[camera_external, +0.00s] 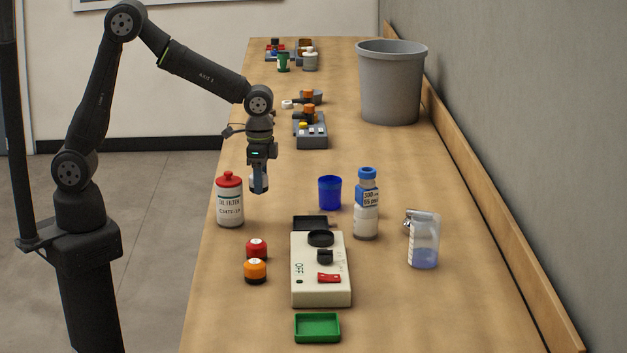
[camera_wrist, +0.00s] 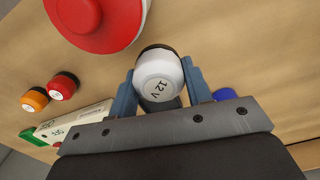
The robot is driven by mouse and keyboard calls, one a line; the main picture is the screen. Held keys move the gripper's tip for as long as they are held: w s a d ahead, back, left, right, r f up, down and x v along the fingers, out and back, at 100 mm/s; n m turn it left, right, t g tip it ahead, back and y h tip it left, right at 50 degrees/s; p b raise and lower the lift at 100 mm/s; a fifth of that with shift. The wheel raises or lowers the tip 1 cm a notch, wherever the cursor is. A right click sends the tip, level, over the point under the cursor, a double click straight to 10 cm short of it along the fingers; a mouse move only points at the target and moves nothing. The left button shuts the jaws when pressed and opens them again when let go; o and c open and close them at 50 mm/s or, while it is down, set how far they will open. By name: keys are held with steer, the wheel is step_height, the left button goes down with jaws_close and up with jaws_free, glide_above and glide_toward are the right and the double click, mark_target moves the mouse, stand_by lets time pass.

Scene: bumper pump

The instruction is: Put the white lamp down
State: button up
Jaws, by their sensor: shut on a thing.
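The white lamp (camera_wrist: 157,72), a white round cap marked "12 V" with a dark base, sits between the two blue-grey fingers of my gripper (camera_wrist: 160,84) in the wrist view. My gripper is shut on it. In the external view my gripper (camera_external: 259,184) hangs above the bench, just right of the red-capped oil filter bottle (camera_external: 230,205); the lamp is mostly hidden there behind the finger. I cannot tell its exact height above the bench.
A red lamp (camera_external: 257,248) and an orange lamp (camera_external: 255,270) stand left of a cream switch box (camera_external: 312,290). A green tray (camera_external: 317,341) lies in front. A blue cup (camera_external: 329,192), bottle (camera_external: 366,215) and beaker (camera_external: 423,247) stand right.

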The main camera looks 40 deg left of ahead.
steer(key=w+a+f+n, duration=0.1)
steer(key=w+a+n, duration=0.1)
steer(key=w+a, duration=0.2)
steer(key=w+a+n, duration=0.2)
steer(key=w+a, duration=0.2)
steer(key=a, duration=0.2)
steer(key=w+a+f+n, duration=0.1)
steer(key=w+a+n, duration=0.1)
steer(key=w+a, duration=0.2)
steer(key=shift+w+a+f, duration=0.2)
steer(key=shift+a, duration=0.35)
steer(key=shift+w+a+f, duration=0.15)
steer(key=shift+w+a, duration=0.05)
steer(key=shift+a, duration=0.3)
steer(key=w+a, duration=0.1)
steer(key=a, duration=0.2)
steer(key=a+f+n, duration=0.1)
steer(key=a, duration=0.2)
steer(key=w+a+n, duration=0.1)
steer(key=a, duration=0.2)
steer(key=shift+w+a+f, duration=0.3)
steer(key=shift+a, duration=0.05)
steer(key=a+n, duration=0.1)
steer(key=a, duration=0.2)
steer(key=a+f+n, duration=0.1)
steer(key=a, duration=0.6)
steer(key=shift+w+a+f+n, duration=0.15)
steer(key=shift+f+n, duration=0.2)
steer(key=shift+n, duration=0.05)
steer(key=shift+r, duration=0.15)
